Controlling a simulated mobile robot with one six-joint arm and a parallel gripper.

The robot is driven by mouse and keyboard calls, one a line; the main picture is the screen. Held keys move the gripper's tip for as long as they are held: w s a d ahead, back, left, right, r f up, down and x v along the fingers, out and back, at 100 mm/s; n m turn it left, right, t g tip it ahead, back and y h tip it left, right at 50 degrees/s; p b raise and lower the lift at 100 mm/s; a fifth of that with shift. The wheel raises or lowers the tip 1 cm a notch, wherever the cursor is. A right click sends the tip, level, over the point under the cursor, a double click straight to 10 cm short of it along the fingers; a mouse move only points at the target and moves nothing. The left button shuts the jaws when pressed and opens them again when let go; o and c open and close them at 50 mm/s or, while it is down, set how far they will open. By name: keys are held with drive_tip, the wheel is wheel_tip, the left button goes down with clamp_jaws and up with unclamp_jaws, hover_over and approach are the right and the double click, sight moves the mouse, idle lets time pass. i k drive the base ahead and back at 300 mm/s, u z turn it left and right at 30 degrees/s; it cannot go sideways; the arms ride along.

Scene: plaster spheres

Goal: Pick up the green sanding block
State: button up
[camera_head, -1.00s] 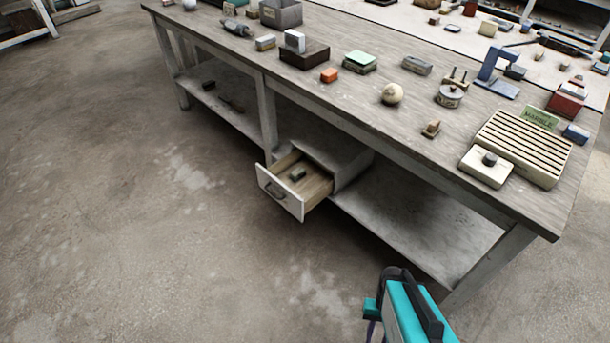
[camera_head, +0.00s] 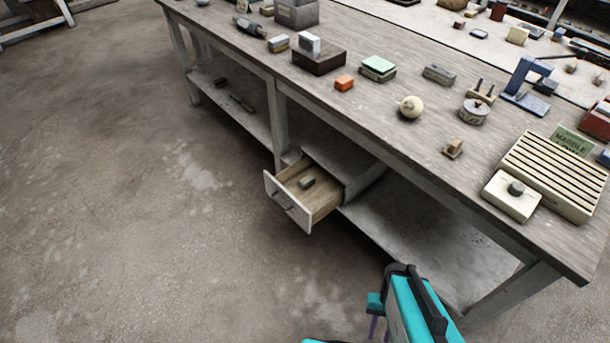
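Two things could be the green sanding block. A small block with a dull greenish top (camera_head: 306,182) lies in the open drawer under the workbench. A larger block with a pale green top (camera_head: 378,64) and a darker lower part lies on the bench top.
The drawer (camera_head: 284,204) is pulled out below the bench top (camera_head: 400,150). An orange block (camera_head: 344,83), a pale ball (camera_head: 411,106), a round tin (camera_head: 474,111) and a slatted rack (camera_head: 556,172) stand on the bench. The floor (camera_head: 150,230) at left is clear.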

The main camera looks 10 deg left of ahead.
sight(306, 182)
drive_tip(key=i, duration=0.7)
drive_tip(key=z, duration=0.5)
drive_tip(key=k, duration=0.2)
drive_tip(key=u, duration=3.2)
drive_tip(key=i, duration=0.4)
drive_tip(key=u, duration=0.1)
